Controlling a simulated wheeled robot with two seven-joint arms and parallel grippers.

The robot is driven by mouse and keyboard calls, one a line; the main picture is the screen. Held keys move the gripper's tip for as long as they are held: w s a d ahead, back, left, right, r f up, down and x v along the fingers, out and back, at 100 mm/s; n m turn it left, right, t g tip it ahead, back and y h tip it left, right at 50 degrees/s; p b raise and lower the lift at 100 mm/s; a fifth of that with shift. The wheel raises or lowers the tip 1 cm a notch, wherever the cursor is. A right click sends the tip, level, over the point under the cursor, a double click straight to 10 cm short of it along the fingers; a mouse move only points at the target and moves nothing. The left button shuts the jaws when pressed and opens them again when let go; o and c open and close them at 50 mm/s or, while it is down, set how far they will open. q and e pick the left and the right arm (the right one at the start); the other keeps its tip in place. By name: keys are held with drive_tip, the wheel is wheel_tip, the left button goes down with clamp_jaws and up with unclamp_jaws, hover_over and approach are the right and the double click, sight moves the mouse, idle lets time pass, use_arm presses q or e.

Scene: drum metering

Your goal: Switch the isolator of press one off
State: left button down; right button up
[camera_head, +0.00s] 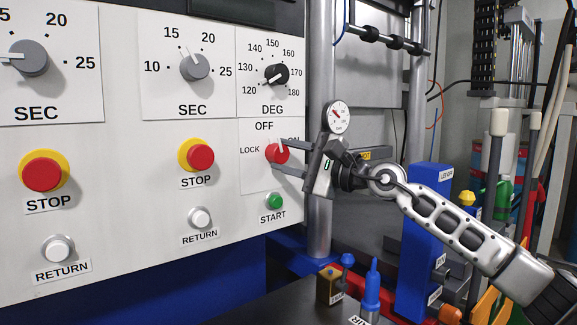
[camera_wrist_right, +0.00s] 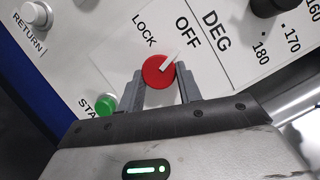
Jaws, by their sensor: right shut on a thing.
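The isolator is a red round knob (camera_head: 274,154) with a white pointer, on the white panel under the DEG dial. Its plate is marked LOCK, OFF and ON, with ON partly hidden by a finger. The pointer stands up and slightly right, between OFF and ON and nearer OFF. In the right wrist view the red knob (camera_wrist_right: 156,71) sits between the fingertips, its pointer directed near OFF. My right gripper (camera_head: 283,160) is shut on the knob, one finger above and one below; both fingers also show in the right wrist view (camera_wrist_right: 160,80). My left gripper is out of view.
A green START button (camera_head: 274,201) sits just below the knob, and a red STOP button (camera_head: 201,157) to its left. The DEG dial (camera_head: 276,74) is above. A metal post (camera_head: 320,220) with a gauge (camera_head: 337,117) stands close beside my right gripper.

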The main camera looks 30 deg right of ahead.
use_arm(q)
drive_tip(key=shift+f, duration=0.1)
use_arm(e)
drive_tip(key=shift+n, duration=0.4)
drive_tip(key=o, duration=1)
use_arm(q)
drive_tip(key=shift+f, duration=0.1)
